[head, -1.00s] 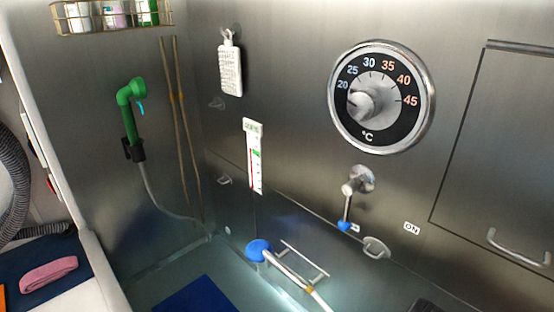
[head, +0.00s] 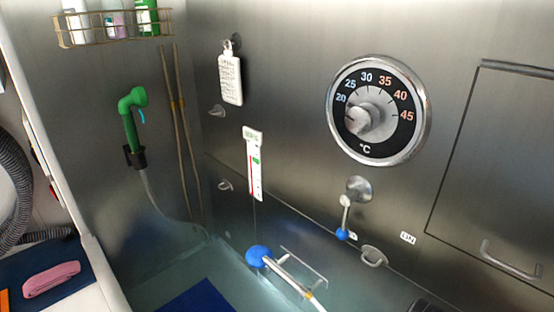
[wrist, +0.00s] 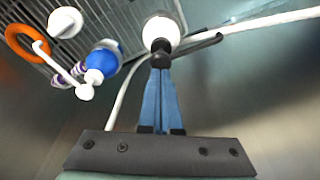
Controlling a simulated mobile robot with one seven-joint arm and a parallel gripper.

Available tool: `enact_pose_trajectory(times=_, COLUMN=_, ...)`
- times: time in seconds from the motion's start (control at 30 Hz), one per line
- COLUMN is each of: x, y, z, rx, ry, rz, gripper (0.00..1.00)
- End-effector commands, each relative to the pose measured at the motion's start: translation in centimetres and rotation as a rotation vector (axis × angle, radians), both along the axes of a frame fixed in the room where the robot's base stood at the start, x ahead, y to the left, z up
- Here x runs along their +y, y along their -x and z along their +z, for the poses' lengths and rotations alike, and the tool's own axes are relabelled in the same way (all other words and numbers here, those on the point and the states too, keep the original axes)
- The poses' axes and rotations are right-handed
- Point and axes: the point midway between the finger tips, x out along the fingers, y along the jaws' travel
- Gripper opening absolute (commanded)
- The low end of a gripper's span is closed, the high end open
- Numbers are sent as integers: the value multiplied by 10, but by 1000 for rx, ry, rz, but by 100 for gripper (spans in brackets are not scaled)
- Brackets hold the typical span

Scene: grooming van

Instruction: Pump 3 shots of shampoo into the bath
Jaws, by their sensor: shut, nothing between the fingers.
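My gripper (wrist: 161,62) is shut and empty in the wrist view; its blue fingers meet at the tips. Just beyond them is a white rounded thing with a dark neck (wrist: 160,30); I cannot tell whether the tips touch it. To its left is a blue and white bottle-like thing (wrist: 103,60) with a white rounded end. I cannot tell which thing is the shampoo. In the head view, several bottles (head: 147,18) stand in a wire rack (head: 98,38) at the upper left. The bath (head: 225,270) lies along the bottom. My gripper is not seen there.
A green shower head (head: 133,100) hangs on the left wall. A temperature dial (head: 378,110) and a blue-tipped lever (head: 344,215) are on the steel wall. A bar with a blue round end (head: 260,256) juts over the bath. An orange ring (wrist: 27,42) shows in the wrist view.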

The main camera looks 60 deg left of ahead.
Motion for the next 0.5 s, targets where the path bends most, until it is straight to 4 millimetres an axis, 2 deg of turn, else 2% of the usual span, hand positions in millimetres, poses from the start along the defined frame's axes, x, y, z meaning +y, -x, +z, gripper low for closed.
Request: enact_pose_trajectory(times=0.5, x=0, y=0, z=-4, rx=-1, ry=-1, rz=0, gripper=0)
